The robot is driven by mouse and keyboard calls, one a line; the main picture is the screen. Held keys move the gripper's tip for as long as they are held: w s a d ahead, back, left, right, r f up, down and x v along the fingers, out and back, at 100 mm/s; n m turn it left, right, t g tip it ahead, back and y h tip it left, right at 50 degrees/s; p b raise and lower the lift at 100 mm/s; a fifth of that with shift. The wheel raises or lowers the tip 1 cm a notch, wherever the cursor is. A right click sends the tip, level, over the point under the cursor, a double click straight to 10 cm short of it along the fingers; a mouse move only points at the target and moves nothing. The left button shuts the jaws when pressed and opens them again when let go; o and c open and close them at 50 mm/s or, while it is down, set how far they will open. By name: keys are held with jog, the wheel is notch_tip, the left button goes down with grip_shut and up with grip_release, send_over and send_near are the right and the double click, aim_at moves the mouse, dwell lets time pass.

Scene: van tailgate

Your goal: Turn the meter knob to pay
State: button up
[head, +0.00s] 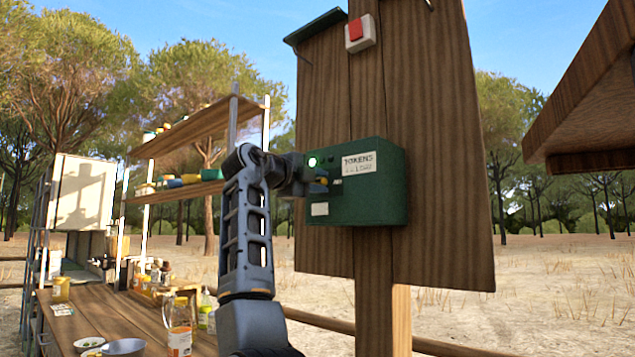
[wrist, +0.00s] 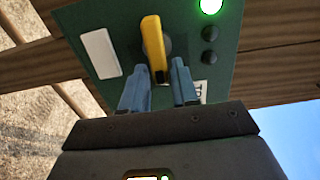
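The green token meter box (head: 375,205) is fixed to a wooden post board, with a white "TOKENS" label and a lit green lamp (head: 313,162). In the wrist view its yellow knob (wrist: 153,42) is a bar standing nearly upright in the picture, tilted slightly. My gripper (wrist: 159,66) is in front of the meter face, its two blue fingers apart on either side of the knob's lower end. Gaps show between the fingers and the knob, so it looks open. In the head view my gripper (head: 320,184) hides most of the knob.
A red button (head: 356,29) on a white box sits above the meter. A wooden table (head: 110,320) with jars and bowls, and shelves (head: 190,130), stand at left. A wooden overhang (head: 590,95) is at upper right. Open ground lies behind.

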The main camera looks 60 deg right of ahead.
jog(key=shift+o, duration=1.1)
jog(key=v, duration=0.7)
jog(key=shift+a, duration=0.4)
jog(key=shift+w, duration=0.1)
jog(key=shift+f, duration=0.1)
